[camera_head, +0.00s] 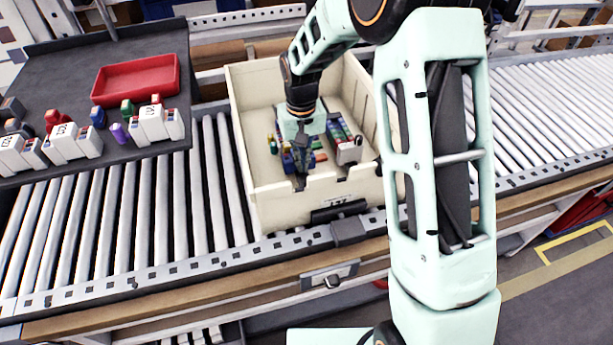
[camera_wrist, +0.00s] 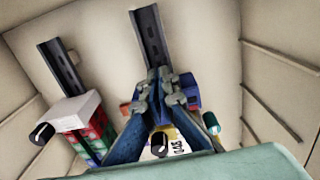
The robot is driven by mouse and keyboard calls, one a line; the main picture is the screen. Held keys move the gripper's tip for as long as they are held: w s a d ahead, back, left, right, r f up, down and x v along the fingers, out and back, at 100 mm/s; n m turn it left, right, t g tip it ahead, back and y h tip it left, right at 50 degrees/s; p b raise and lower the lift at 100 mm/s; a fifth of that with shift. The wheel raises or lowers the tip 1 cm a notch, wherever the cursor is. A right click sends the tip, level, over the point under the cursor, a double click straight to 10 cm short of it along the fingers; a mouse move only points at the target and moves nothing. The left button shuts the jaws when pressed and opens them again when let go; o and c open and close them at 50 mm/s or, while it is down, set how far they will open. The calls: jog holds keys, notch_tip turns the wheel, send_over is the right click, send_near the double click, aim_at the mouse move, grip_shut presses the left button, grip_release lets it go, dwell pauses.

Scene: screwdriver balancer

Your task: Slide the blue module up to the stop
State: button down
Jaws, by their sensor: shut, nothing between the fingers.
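My gripper (camera_wrist: 160,78) reaches down into the cream crate (camera_head: 258,196); its fingertips are together over the middle dark rail (camera_wrist: 149,35), with nothing between them. It also shows in the head view (camera_head: 300,182). A blue module (camera_wrist: 187,86) shows just right of the fingers in the wrist view, partly hidden by them; I cannot tell whether they touch. A red piece (camera_wrist: 125,108) shows on the other side of the fingers. A white part with a dark round knob (camera_wrist: 158,143) and a printed label shows between the fingers' bases. I cannot make out the stop.
A second dark rail (camera_wrist: 60,66) carries a white block (camera_wrist: 76,110) and green and red modules (camera_wrist: 92,143). The crate walls stand close around my gripper. Outside, a red tray (camera_head: 137,80) and several white modules sit on a dark table (camera_head: 60,85) beside the rollers.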

jog(key=shift+s+r, duration=0.1)
dwell(0.4)
jog(key=shift+r+p, duration=0.65)
jog(key=shift+r, duration=0.3)
notch_tip(320, 180, up, 12)
jog(key=p, duration=0.7)
jog(key=shift+s+d+p, duration=0.15)
jog(key=shift+s+p, duration=0.25)
